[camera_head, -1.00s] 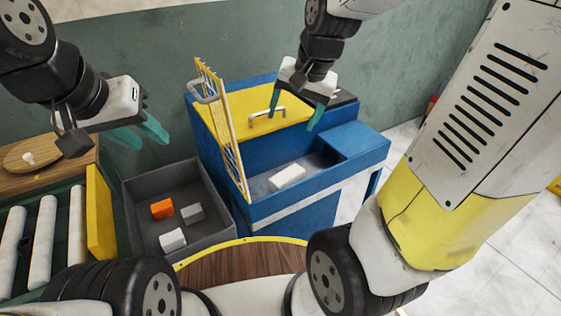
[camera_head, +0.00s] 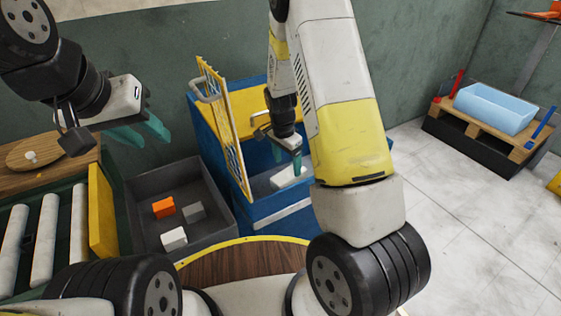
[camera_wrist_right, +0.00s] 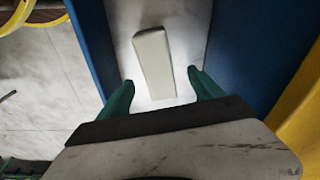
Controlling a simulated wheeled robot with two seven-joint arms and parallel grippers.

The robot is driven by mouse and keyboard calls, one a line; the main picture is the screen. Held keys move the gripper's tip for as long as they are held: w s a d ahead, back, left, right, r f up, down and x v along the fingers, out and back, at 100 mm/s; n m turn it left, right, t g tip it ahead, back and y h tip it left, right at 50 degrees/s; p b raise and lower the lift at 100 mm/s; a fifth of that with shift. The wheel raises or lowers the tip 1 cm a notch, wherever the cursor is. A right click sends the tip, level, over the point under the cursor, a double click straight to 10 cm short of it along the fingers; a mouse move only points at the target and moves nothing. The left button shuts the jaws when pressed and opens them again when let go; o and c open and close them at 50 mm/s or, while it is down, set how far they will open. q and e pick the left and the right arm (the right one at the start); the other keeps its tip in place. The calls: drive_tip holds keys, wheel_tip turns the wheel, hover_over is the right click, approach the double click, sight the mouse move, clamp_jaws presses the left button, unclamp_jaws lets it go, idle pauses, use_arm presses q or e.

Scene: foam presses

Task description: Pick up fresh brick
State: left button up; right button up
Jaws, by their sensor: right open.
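A white brick (camera_head: 288,179) lies on the floor of the blue press (camera_head: 262,207), partly hidden by my right gripper (camera_head: 287,165). In the right wrist view the brick (camera_wrist_right: 154,62) lies lengthwise, just beyond and between the two teal fingertips (camera_wrist_right: 161,79). The right gripper is open and points down over the brick, with nothing held. My left gripper (camera_head: 153,141) is open and empty, in the air above the dark bin at left.
The dark grey bin (camera_head: 140,195) holds an orange, a grey and a white block. A yellow mesh guard (camera_head: 222,130) stands raised at the press's left side. A roller conveyor (camera_head: 45,235) is at far left. A light-blue tub (camera_head: 497,107) rests on a pallet at right.

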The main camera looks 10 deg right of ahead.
sight(289, 173)
drive_tip(key=f, duration=0.5)
drive_tip(key=shift+d+f, duration=0.35)
drive_tip(key=shift+f, duration=0.05)
clamp_jaws()
